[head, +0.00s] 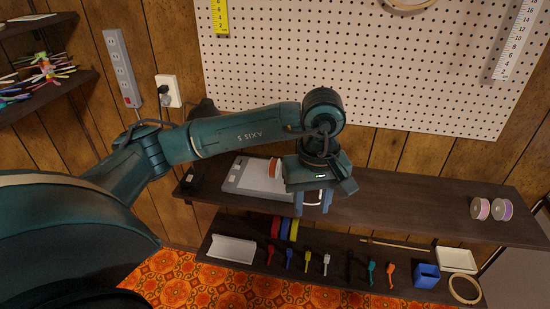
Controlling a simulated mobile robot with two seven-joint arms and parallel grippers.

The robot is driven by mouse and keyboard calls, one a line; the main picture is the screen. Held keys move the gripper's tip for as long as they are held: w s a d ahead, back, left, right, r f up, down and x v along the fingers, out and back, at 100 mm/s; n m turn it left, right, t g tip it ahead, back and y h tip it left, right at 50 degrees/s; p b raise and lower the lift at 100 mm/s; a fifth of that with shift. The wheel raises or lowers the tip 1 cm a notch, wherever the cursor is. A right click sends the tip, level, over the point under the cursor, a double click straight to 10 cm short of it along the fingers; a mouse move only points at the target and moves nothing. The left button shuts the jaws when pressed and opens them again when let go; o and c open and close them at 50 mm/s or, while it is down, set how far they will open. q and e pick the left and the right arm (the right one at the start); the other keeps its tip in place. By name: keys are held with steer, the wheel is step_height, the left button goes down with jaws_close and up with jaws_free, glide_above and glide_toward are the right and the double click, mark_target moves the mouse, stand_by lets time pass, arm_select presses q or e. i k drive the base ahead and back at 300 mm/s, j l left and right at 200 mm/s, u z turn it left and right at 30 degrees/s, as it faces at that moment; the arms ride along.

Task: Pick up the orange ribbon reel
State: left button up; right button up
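An orange-brown ribbon reel with a pale rim (274,167) stands on edge at the grey tray (236,180) on the upper dark shelf. It is partly hidden by my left gripper's body. My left gripper (312,202) points down over the shelf, just right of the reel and near the tray's right end. Its two blue-grey fingers are apart, with no reel visibly held between them. A small white curved edge shows beside the fingers; I cannot tell what it belongs to. My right gripper is out of view.
Pink (480,208) and purple (502,209) reels stand at the shelf's right end. A small black object (193,182) is left of the tray. The lower shelf holds several small coloured tools, a blue box (426,276) and a white tray (456,259). A pegboard (370,70) rises behind.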

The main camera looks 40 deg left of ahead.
mark_target(274, 164)
steer(key=i+j+z, duration=0.1)
steer(key=j+z, duration=0.3)
steer(key=j, duration=0.7)
steer(key=j+z, duration=0.4)
steer(key=j, duration=0.7)
